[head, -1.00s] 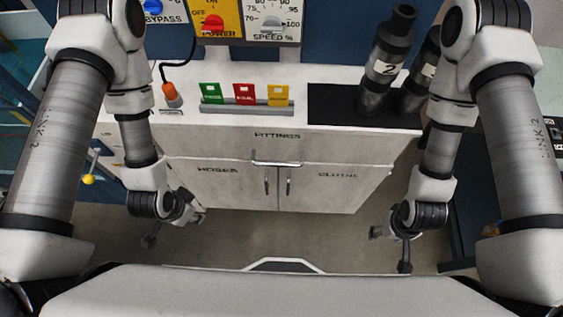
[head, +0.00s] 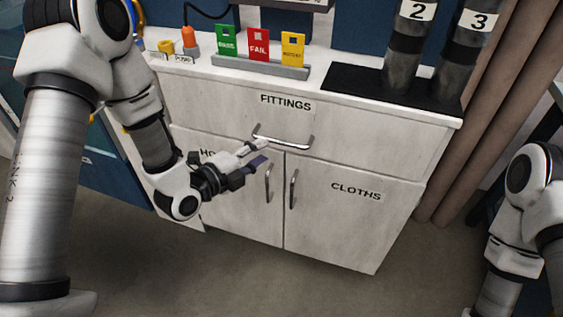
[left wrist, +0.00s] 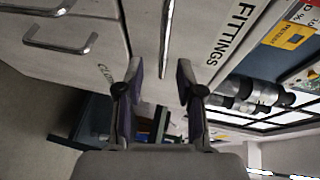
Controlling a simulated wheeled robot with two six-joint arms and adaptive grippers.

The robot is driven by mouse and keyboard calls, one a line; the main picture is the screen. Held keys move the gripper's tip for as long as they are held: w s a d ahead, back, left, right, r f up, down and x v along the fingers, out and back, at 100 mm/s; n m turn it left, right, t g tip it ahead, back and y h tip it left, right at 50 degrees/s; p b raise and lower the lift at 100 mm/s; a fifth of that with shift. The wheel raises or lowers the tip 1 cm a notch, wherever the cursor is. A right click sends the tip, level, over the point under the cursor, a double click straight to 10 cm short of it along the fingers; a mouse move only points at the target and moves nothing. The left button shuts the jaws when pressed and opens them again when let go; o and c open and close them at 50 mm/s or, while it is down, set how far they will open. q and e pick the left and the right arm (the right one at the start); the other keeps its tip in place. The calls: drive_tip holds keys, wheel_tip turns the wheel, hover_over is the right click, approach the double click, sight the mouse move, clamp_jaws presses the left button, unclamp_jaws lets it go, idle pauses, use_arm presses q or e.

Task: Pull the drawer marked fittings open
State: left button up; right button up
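The drawer marked FITTINGS (head: 360,143) is the wide top drawer of the white cabinet, and its front looks flush, so it is shut. Its silver bar handle (head: 284,139) is below the label. My left gripper (head: 264,153) is open, just in front of the left part of this handle. In the left wrist view the handle (left wrist: 167,36) runs lengthwise ahead of the gap between the two spread fingers (left wrist: 159,70). I see no contact with it. My right arm shows at the right edge, but its gripper is out of view.
Below are doors with upright handles (head: 268,182), (head: 293,189), one marked CLOTHS (head: 357,191). On top stand green, red and yellow cards in a grey rack (head: 260,67), and dark tubes 2 (head: 405,55) and 3 (head: 462,55) on a black mat (head: 357,86). Floor before the cabinet is clear.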

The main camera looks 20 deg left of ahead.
sight(278, 143)
use_arm(q)
drive_tip(key=x, duration=0.7)
drive_tip(key=shift+s+d+r+b, duration=0.1)
drive_tip(key=shift+d+r+b, duration=0.15)
drive_tip(key=shift+b, duration=0.1)
clamp_jaws()
